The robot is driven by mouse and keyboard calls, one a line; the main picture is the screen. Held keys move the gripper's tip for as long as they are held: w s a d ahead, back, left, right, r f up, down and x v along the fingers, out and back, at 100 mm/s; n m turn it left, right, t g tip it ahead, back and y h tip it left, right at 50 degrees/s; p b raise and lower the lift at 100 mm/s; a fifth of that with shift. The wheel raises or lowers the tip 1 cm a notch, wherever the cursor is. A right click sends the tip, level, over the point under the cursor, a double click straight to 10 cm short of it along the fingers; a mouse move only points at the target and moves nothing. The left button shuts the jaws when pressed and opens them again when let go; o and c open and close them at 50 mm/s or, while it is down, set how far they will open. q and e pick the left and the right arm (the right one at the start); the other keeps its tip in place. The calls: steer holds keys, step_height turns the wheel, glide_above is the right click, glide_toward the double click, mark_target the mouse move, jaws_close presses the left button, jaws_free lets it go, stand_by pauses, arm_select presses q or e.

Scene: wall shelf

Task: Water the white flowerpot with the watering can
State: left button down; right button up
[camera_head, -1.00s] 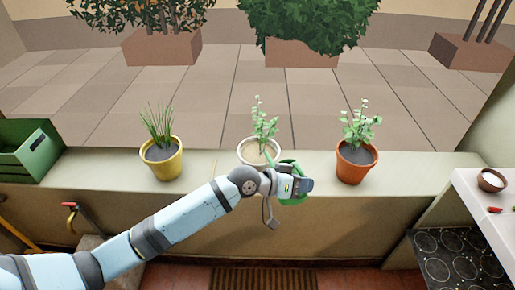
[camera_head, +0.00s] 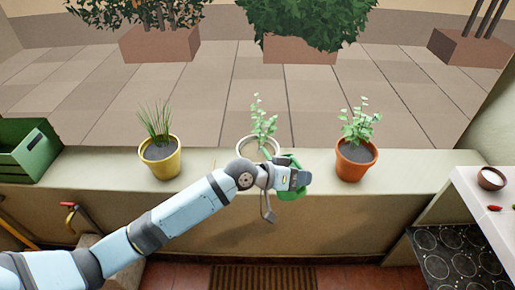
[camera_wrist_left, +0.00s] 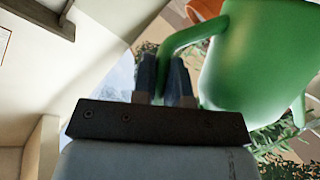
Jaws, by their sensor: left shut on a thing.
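The white flowerpot (camera_head: 242,147) stands on the ledge in the middle of the head view, with a leafy plant (camera_head: 262,122) in it. My left gripper (camera_head: 296,180) is just right of and in front of this pot. It is shut on the handle of the green watering can (camera_head: 291,162), which is largely hidden behind the gripper in the head view. In the left wrist view the fingers (camera_wrist_left: 162,78) close on the handle, and the can's body (camera_wrist_left: 262,55) fills the upper right. A green part of the can reaches to the pot's right rim. I see no water clearly. My right gripper is out of view.
A yellow pot (camera_head: 160,166) stands left on the ledge and an orange pot (camera_head: 354,167) stands close right of my gripper. A green crate (camera_head: 30,150) is at the far left. A counter with a small bowl (camera_head: 491,178) is at the right.

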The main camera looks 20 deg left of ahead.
arm_select(q)
steer(key=shift+w+a+r, duration=0.1)
steer(key=shift+a+r, duration=0.05)
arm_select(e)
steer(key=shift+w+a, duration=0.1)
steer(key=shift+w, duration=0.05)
arm_select(q)
steer(key=shift+r, duration=0.15)
steer(key=shift+w+a+r, duration=0.1)
steer(key=shift+w+a, duration=0.05)
steer(key=shift+w, duration=0.05)
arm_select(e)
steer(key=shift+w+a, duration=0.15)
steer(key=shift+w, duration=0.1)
arm_select(q)
steer(key=shift+r, duration=0.15)
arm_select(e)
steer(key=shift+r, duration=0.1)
arm_select(q)
steer(key=shift+w+a+r, duration=0.1)
steer(key=shift+r, duration=0.05)
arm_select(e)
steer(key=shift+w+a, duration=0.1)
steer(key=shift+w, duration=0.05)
